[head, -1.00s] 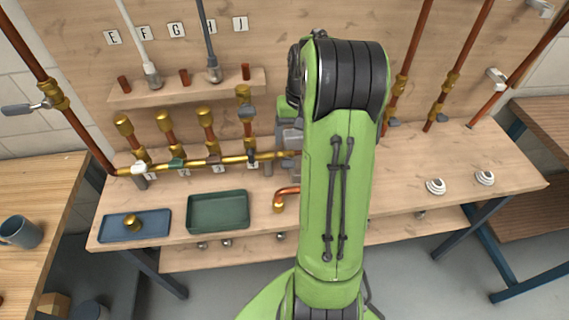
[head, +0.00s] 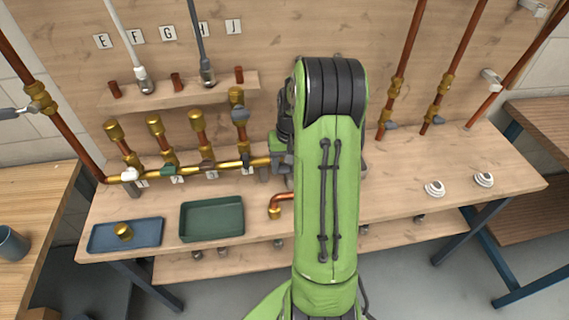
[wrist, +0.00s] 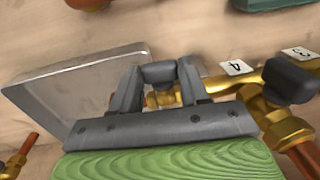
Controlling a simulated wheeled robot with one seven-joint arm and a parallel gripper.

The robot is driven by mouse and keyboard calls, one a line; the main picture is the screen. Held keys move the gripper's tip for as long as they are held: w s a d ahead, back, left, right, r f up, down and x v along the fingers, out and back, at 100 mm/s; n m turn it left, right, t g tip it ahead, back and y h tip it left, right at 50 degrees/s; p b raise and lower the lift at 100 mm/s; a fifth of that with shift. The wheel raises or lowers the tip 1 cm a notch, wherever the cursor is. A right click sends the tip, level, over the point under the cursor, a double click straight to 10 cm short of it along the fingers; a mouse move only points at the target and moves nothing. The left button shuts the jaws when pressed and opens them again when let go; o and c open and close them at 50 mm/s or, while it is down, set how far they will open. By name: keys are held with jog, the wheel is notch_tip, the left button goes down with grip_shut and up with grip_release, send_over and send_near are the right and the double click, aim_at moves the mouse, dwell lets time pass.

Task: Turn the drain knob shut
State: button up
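The drain knob, a dark grey handle (wrist: 160,72), sits over a brass fitting at the end of the brass manifold in the wrist view. My gripper (wrist: 158,75) has one finger on each side of it. The knob fills the gap and appears to touch both fingers. In the head view my green arm hides the knob and most of my gripper. The brass manifold (head: 210,168) runs left from there along the bench. Another dark valve handle (wrist: 290,80) stands right of my gripper in the wrist view, near tags 3 and 4.
A light grey plate (wrist: 50,95) lies close left of my gripper. A green tray (head: 212,236), a blue tray (head: 100,243) and a copper elbow (head: 275,207) are on the front of the bench. Upright copper pipes (head: 400,70) stand right of my arm. The bench's right part is mostly clear.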

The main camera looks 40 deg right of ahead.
jog(key=c, duration=0.3)
jog(key=shift+d+r, duration=0.1)
jog(key=y+p, duration=0.1)
jog(key=t+y+p, duration=0.2)
jog(key=shift+s+d, duration=0.3)
jog(key=y+p, duration=0.1)
jog(key=t+y+p, duration=0.2)
jog(key=shift+s+d+f, duration=0.15)
jog(key=shift+d+f, duration=0.1)
jog(key=shift+f, duration=0.05)
jog(key=t+y, duration=0.2)
jog(key=y, duration=0.1)
jog(key=shift+s+d+f, duration=0.1)
jog(key=shift+d+f, duration=0.1)
jog(key=shift+f, duration=0.2)
jog(key=shift+f+t+y+b, duration=0.25)
jog(key=shift+t+y+b, duration=0.15)
jog(key=shift+t+y, duration=0.55)
jog(key=shift+y, duration=0.25)
